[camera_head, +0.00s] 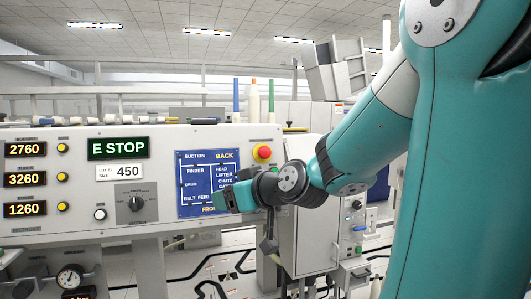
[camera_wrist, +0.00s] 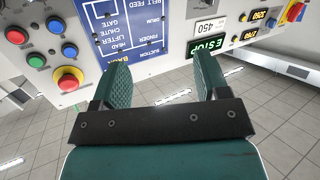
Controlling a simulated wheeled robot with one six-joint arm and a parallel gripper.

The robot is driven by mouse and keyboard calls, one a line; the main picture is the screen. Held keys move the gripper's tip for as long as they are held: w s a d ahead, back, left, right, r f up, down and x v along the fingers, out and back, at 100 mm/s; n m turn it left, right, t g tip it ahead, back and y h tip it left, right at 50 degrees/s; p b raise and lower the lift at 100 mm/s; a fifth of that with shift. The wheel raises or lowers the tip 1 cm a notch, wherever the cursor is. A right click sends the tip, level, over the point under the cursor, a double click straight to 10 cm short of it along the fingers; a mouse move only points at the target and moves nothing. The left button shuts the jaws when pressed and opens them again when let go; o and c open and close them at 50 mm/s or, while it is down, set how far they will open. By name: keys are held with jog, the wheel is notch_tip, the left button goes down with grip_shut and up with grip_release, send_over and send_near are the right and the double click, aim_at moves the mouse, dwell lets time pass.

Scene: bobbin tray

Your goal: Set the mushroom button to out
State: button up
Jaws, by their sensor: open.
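The red mushroom button (camera_head: 263,152) sits on a yellow collar on the grey panel front, right of the blue diagram. In the wrist view, which is upside down, the red button (camera_wrist: 68,82) on yellow shows left of my fingers. Whether it is pushed in or out I cannot tell. My gripper (camera_head: 228,199) is in front of the lower right of the diagram, below and left of the button, and apart from it. In the wrist view my gripper (camera_wrist: 163,72) has its two fingers spread with nothing between them. An E STOP display (camera_head: 118,148) is lit green.
The blue diagram (camera_wrist: 140,28) lies ahead of my fingers. Small coloured buttons (camera_wrist: 53,25) and another red knob (camera_wrist: 17,35) sit near the mushroom button. A black rotary selector (camera_head: 136,203) is left of the diagram. Coloured cones (camera_head: 254,100) stand on top.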

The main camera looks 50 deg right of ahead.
jog(key=s+d+r+m+t+h, duration=0.1)
jog(key=s+d+r+m+h, duration=0.2)
jog(key=d, duration=0.4)
jog(key=s+d+r+t+h, duration=0.1)
jog(key=s+d+r+h, duration=0.15)
jog(key=d+h, duration=0.3)
jog(key=p, duration=0.9)
send_near(266, 152)
jog(key=shift+y, duration=0.25)
jog(key=p+x, duration=0.2)
jog(key=x, duration=0.1)
jog(key=p+x, duration=0.5)
jog(key=p, duration=0.1)
jog(key=shift+w+d+r, duration=0.25)
jog(key=shift+w+r, duration=0.05)
jog(key=shift+r, duration=0.1)
jog(key=shift+w+d+f+p, duration=0.3)
jog(key=shift+w+d+p, duration=0.15)
jog(key=shift+w+p, duration=0.35)
